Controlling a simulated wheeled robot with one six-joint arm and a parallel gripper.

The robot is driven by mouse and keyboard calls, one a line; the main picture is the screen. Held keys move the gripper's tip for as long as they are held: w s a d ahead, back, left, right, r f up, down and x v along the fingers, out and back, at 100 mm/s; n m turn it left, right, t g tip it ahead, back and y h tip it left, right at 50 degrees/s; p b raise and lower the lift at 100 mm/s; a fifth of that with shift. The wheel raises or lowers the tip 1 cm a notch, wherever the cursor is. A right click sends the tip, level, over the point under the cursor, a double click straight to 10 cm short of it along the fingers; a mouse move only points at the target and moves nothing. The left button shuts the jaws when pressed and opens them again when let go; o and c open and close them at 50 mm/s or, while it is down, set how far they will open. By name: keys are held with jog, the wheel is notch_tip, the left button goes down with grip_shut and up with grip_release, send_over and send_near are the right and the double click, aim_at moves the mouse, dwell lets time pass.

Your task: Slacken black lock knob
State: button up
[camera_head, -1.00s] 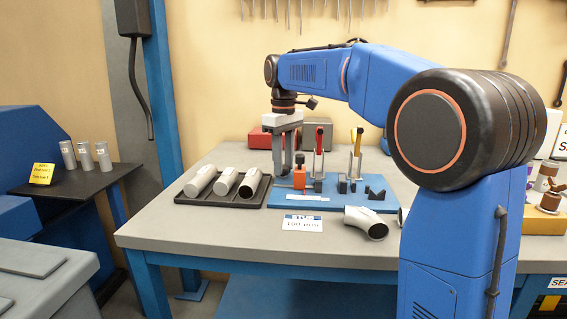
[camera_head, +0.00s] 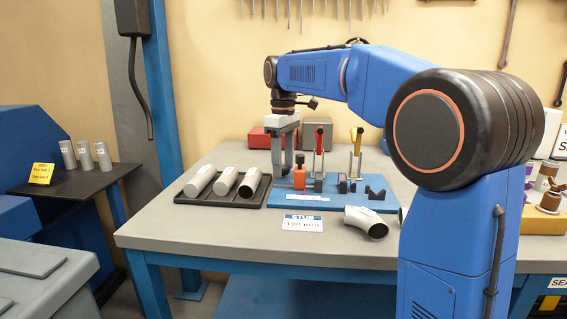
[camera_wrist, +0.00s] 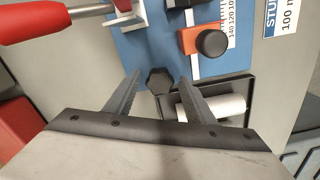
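A black six-lobed knob (camera_wrist: 159,80) shows in the wrist view at the edge of the blue board (camera_wrist: 150,48), between my fingertips. A second black knob, round, (camera_wrist: 212,43) sits on an orange block (camera_wrist: 188,42); the block also shows in the head view (camera_head: 299,180). I cannot tell which knob is the lock knob. My gripper (camera_wrist: 161,79) is open, with one finger on each side of the six-lobed knob; contact cannot be made out. In the head view my gripper (camera_head: 280,172) points down at the left edge of the blue board, and the six-lobed knob is hidden.
A black tray (camera_head: 208,199) with three metal tubes lies left of the board. A red-handled tool (camera_head: 319,145) and a yellow-handled tool (camera_head: 357,140) stand upright behind the orange block. A bent pipe (camera_head: 366,222) lies in front. The front left of the table is clear.

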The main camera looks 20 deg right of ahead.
aim_at(283, 166)
jog(key=shift+r, duration=0.2)
notch_tip(283, 166, up, 17)
dwell(0.7)
